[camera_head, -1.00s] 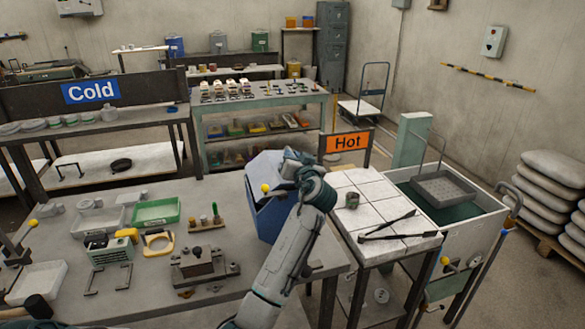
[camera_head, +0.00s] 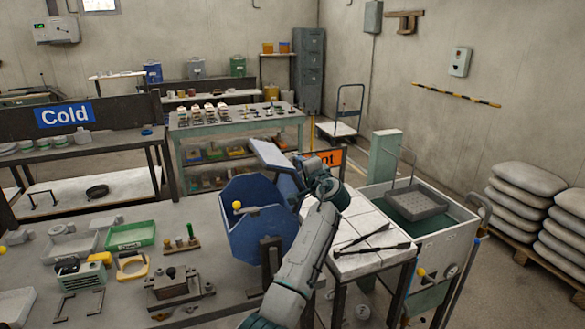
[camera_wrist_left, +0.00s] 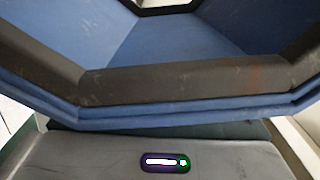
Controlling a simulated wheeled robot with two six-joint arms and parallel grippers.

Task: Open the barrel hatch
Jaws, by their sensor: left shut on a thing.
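The blue many-sided barrel (camera_head: 250,212) stands at the right end of the grey worktable, with a yellow knob on its side. Its hatch (camera_head: 272,157), a blue-grey panel, is raised and tilted above the barrel. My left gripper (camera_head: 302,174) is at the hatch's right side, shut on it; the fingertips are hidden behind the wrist. In the left wrist view, blue inner walls with a dark rim (camera_wrist_left: 190,80) fill the upper part, above the grey gripper body. My right gripper is not in view.
Right of my left arm, a white-tiled table (camera_head: 358,225) holds black tongs (camera_head: 370,246). The orange Hot sign (camera_head: 331,157) is partly hidden behind my gripper. A clamp-like block (camera_head: 178,285) and trays lie left of the barrel. A water tank (camera_head: 440,220) stands right.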

